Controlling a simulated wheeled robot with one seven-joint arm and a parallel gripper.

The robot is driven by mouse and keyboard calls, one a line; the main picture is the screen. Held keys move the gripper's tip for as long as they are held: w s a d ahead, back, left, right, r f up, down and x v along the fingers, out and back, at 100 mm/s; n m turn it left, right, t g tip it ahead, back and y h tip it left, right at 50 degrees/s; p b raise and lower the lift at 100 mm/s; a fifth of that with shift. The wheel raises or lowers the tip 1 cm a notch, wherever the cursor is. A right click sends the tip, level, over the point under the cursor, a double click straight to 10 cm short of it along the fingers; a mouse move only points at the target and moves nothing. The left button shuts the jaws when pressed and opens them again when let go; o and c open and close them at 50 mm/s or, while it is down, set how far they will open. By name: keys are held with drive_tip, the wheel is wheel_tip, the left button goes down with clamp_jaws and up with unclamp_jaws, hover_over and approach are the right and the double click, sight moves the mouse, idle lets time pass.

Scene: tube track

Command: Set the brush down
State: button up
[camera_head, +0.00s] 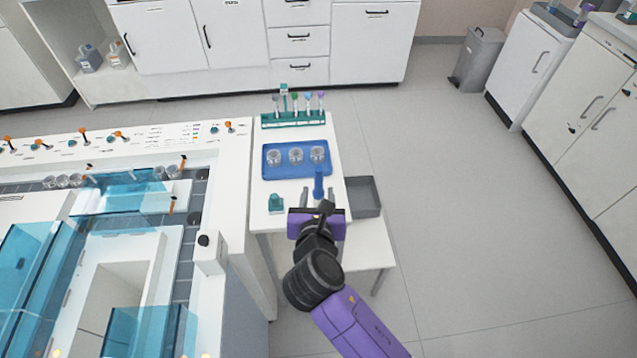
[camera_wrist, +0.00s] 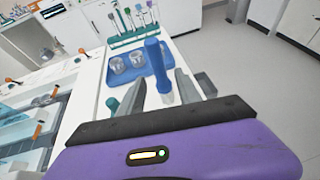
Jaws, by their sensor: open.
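A brush with a blue handle (camera_head: 318,183) is at the near edge of the blue tray, on the white side table (camera_head: 258,215). In the wrist view its blue handle (camera_wrist: 156,58) points up and away, with a pale end nearer me. My gripper (camera_head: 318,194) is open over the table. Its two grey fingers (camera_wrist: 161,80) are apart, one on each side of the brush. I cannot tell whether either finger touches it, or whether its lower end rests on the table.
The blue tray (camera_head: 270,172) holds three clear jars. A teal rack (camera_head: 293,122) with several upright tools stands behind it. A small teal block (camera_head: 275,203) sits to the left, a grey bin (camera_head: 364,198) to the right. The white track machine (camera_head: 235,180) borders the table's left.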

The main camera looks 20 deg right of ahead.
drive_tip(key=shift+v, duration=2)
drive_tip(key=s+d+f+m+y, duration=0.1)
drive_tip(key=s+f+m+y, duration=0.2)
drive_tip(key=s+m, duration=0.45)
drive_tip(key=s+f+m+y, duration=0.2)
drive_tip(key=s+f+m, duration=0.2)
drive_tip(key=s, duration=0.6)
drive_tip(key=s+d+r+m+t, duration=0.2)
drive_tip(key=s+r+m, duration=1.2)
drive_tip(key=m, duration=0.5)
drive_tip(key=s, duration=0.2)
drive_tip(key=shift+s+d+t+y, duration=0.2)
drive_tip(key=shift+s+t+y, duration=0.1)
drive_tip(key=shift+s+y, duration=0.1)
drive_tip(key=shift+f, duration=0.1)
drive_tip(key=shift+c, duration=0.5)
